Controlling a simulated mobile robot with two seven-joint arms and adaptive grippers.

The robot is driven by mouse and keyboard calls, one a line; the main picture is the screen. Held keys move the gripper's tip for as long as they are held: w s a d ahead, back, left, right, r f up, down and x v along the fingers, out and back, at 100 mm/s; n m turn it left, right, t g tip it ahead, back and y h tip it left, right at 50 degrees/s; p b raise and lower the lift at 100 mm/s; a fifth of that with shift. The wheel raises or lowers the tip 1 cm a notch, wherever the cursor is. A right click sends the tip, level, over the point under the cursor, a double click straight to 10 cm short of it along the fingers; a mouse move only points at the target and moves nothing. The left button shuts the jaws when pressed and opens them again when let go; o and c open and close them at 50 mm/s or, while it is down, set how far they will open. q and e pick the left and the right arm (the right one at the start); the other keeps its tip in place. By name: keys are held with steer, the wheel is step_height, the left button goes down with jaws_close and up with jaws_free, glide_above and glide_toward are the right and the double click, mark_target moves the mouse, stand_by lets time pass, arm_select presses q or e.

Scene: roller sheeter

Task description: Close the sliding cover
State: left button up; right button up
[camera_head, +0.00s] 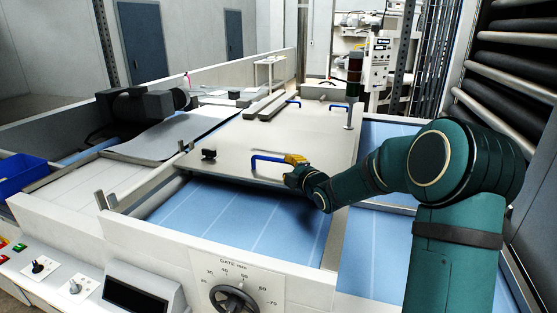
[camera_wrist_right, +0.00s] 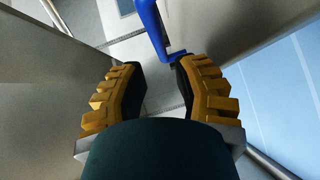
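The sliding cover (camera_head: 285,135) is a flat pale panel over the blue bed (camera_head: 245,212) of the machine. A strip of the blue bed shows uncovered between the cover's near edge and the front wall. A blue bar handle (camera_head: 265,159) stands on the cover's near part. My right gripper (camera_head: 296,159) has yellow ribbed fingers and is at the right end of this handle. In the right wrist view, the fingers (camera_wrist_right: 160,82) are apart, and the blue handle (camera_wrist_right: 152,28) reaches in near the right finger's tip; I cannot tell if they touch. My left gripper is not in view.
The front wall carries a gate dial (camera_head: 234,299). A dark motor-like unit (camera_head: 142,106) sits at the left. A dark roller rack (camera_head: 510,70) stands at the right.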

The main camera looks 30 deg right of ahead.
mark_target(280, 161)
steer(key=w, duration=0.5)
steer(key=w+f+p, duration=0.1)
steer(key=w, duration=0.1)
steer(key=shift+w+d, duration=0.3)
steer(key=shift+w, duration=0.1)
jaws_close()
